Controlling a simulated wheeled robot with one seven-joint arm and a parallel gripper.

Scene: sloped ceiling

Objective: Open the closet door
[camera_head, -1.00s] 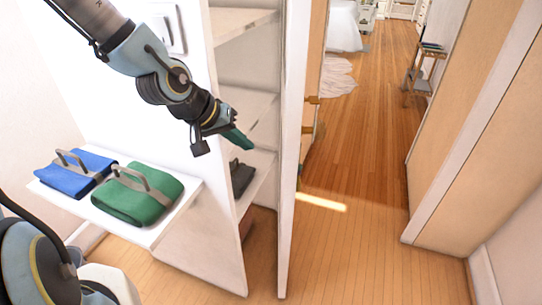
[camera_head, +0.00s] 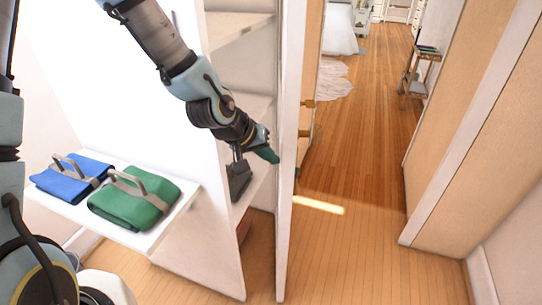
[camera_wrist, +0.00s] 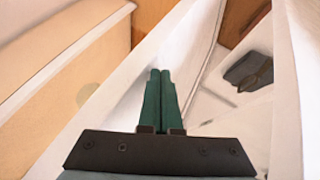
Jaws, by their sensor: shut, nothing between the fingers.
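A tall white upright panel (camera_head: 289,200) stands at the right of the shelved closet opening. It may be the closet door seen nearly edge-on; I cannot tell for sure. Tan wood with brass-coloured fittings (camera_head: 308,104) shows just beyond its right side. My gripper (camera_head: 272,156) has green fingers, shut and empty, with their tips close to the panel's left side. Contact cannot be told. In the wrist view the shut fingers (camera_wrist: 161,98) point along the white panel, with a tan surface (camera_wrist: 65,50) at left and a white shelf at right.
White shelves (camera_head: 247,110) hold a dark folded item (camera_head: 238,178), beside my gripper. At left, a white ledge (camera_head: 150,238) bears a blue folded cloth (camera_head: 75,176) and a green one (camera_head: 133,200), each with a grey handle. The wooden floor (camera_head: 370,180) at right is clear.

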